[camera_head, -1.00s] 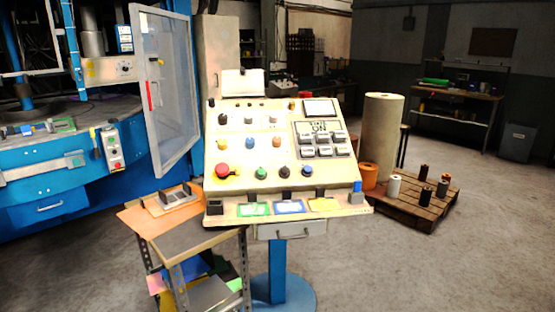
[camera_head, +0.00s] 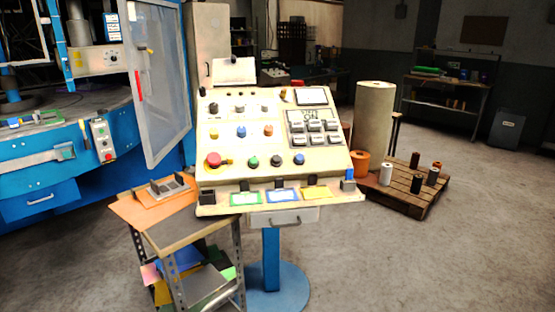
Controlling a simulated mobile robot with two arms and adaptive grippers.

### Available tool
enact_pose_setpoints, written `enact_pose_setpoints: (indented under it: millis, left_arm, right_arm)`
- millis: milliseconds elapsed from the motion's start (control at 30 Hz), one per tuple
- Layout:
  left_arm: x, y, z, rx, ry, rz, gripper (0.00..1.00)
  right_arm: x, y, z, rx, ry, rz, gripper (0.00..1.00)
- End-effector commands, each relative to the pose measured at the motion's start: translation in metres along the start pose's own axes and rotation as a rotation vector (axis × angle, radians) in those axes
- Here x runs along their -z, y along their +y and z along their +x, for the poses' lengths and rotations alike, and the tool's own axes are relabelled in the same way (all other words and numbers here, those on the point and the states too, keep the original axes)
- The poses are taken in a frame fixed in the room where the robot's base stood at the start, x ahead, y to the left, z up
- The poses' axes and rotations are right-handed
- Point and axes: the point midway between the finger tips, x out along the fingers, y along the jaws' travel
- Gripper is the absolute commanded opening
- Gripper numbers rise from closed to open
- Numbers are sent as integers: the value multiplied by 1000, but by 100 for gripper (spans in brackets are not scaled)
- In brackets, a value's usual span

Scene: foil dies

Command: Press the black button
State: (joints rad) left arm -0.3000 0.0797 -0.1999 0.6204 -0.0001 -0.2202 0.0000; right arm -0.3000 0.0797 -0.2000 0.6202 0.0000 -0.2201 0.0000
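A cream control panel (camera_head: 225,180) stands tilted on a blue pedestal in the middle of the view. A round black button (camera_head: 276,160) is in its lower row, between a green button (camera_head: 254,162) and a blue button (camera_head: 299,159). A large red mushroom button (camera_head: 213,159) is at the left end of this row. A small dark knob (camera_head: 213,107) is also near the panel's upper left. Neither of my grippers is in view, and nothing touches the black button.
A metal-legged cart (camera_head: 185,232) stands close at the panel's front left. An open clear machine door (camera_head: 160,90) is behind it. A wooden pallet (camera_head: 405,195) with several spools is at the right. The floor in front right is clear.

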Motion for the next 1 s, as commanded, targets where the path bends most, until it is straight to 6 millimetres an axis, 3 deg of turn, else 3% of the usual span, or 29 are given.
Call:
enact_pose_setpoints:
  millis: [333, 1000]
  left_arm:
    - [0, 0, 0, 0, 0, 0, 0]
    - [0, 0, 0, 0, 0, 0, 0]
  right_arm:
    - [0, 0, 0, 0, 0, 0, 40]
    - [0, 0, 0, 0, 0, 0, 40]
